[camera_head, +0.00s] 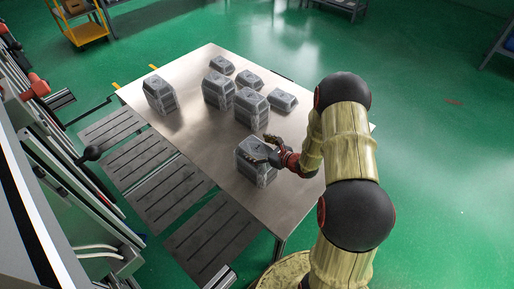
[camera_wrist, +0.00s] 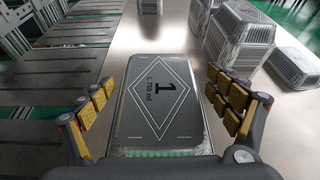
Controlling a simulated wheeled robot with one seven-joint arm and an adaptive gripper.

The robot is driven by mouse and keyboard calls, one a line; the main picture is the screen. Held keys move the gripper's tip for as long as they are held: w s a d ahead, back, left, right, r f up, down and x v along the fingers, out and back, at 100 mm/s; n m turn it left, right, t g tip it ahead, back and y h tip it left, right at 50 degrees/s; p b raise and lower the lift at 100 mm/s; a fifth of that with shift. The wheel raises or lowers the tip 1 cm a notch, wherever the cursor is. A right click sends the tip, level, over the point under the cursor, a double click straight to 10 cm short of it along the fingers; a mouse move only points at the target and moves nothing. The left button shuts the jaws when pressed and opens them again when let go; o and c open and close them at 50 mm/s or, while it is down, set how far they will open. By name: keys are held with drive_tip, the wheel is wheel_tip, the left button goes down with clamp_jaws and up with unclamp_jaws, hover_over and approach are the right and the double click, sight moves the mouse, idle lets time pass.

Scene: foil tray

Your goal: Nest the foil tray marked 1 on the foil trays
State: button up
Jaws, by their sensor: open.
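The foil tray marked 1 (camera_wrist: 158,90) shows in the wrist view with a dark top face, a white diamond and "750 ml" print. In the head view a foil tray or stack (camera_head: 257,173) stands under my gripper at the table's near end. My gripper (camera_wrist: 161,80) is open, with yellow-padded fingers on the left and right of the marked tray and gaps between. My gripper (camera_head: 270,153) partly covers it in the head view. Other foil trays stand in taller stacks: at the left (camera_head: 159,94), in the middle (camera_head: 218,89) and nearer (camera_head: 251,108).
Low single-looking foil trays lie at the back (camera_head: 222,65), centre (camera_head: 249,79) and right (camera_head: 283,101). The steel table (camera_head: 195,135) is bare between the left stack and the near tray. Dark slotted panels (camera_head: 170,190) lie along its left side.

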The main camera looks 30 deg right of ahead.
drive_tip(key=shift+o, duration=0.5)
drive_tip(key=v, duration=1.2)
